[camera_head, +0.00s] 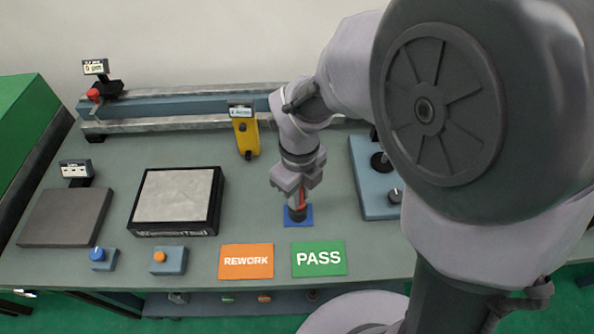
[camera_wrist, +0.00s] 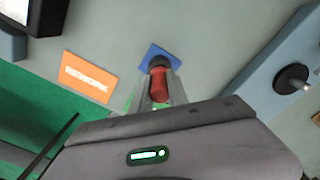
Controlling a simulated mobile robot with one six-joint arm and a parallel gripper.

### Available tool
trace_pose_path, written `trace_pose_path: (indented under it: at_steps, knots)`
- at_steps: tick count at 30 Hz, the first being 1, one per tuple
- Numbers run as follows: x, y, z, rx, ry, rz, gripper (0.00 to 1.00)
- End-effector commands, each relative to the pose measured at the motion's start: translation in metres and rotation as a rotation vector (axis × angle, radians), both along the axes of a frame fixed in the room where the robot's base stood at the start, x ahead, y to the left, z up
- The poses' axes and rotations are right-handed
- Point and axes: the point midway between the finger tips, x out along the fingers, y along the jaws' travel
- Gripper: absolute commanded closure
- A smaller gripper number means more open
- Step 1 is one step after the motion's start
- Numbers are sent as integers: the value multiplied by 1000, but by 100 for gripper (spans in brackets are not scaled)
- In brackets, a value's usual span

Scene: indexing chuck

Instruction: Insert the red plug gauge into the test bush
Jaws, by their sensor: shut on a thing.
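My gripper (camera_head: 299,198) points down over a small blue pad (camera_head: 291,221) on the bench and is shut on the red plug gauge (camera_head: 303,201). In the wrist view the red plug gauge (camera_wrist: 159,84) shows between the fingers, with a dark round part (camera_wrist: 159,63) at its far end over the blue pad (camera_wrist: 149,56). I cannot tell whether that dark part is the test bush or the gauge's own end, nor whether anything is inserted. The fingers hide part of the gauge.
The orange REWORK card (camera_head: 246,261) and green PASS card (camera_head: 319,259) lie in front of the pad. A granite-topped block (camera_head: 178,196) stands left, a yellow device (camera_head: 246,135) behind, and a blue fixture (camera_head: 372,190) with black knobs right.

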Motion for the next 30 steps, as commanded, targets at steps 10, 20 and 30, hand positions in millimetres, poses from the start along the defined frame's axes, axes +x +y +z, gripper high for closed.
trace_pose_path:
  at_steps: [10,20,30]
  knots:
    - [0,0,-4,0,0,0,100]
    - [0,0,-8,0,0,0,100]
    - [0,0,-12,0,0,0,100]
